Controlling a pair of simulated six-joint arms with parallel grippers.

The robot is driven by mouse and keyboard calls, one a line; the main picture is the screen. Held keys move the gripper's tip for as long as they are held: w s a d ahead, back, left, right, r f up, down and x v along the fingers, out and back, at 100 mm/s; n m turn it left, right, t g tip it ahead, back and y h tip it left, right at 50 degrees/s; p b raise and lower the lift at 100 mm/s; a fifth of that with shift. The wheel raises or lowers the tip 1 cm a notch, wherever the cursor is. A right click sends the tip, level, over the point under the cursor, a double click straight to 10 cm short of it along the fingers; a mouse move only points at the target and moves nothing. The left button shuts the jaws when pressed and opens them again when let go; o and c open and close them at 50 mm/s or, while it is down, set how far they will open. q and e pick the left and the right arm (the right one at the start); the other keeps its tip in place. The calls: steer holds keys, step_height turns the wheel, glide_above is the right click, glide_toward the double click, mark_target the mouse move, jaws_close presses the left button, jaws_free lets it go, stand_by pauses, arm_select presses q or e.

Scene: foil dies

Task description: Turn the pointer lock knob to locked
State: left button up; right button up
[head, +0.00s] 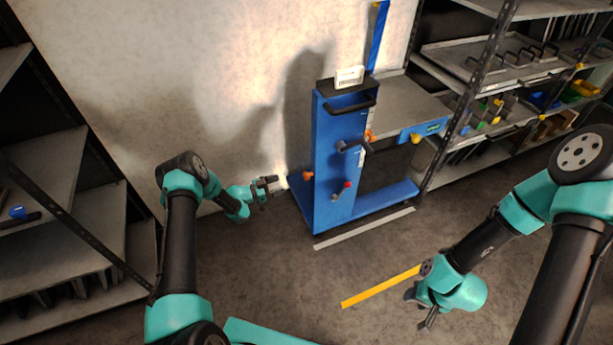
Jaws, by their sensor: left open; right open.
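The blue cart (330,205) stands against the wall in the middle of the head view. Its front carries an orange knob (307,175) at the left edge, a small grey handle with a red tip (347,184) lower down, and a dark lever (350,146) higher up. I cannot tell which of these is the pointer lock knob or read its setting. My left gripper (274,187) is open and empty, left of the cart and apart from the orange knob. My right gripper (420,312) is open and empty over the floor at the lower right.
A yellow floor strip (380,286) and a pale strip (364,228) lie in front of the cart. Racks stand at the left (50,170) and right (480,70), the right one holding trays and coloured bins.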

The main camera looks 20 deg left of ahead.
mark_target(307, 175)
arm_select(q)
steer(key=x, duration=1.3)
steer(key=shift+w+d, duration=0.2)
steer(key=shift+w, duration=0.05)
steer(key=shift+c, duration=0.5)
steer(key=c, duration=0.8)
steer(key=shift+o, duration=0.2)
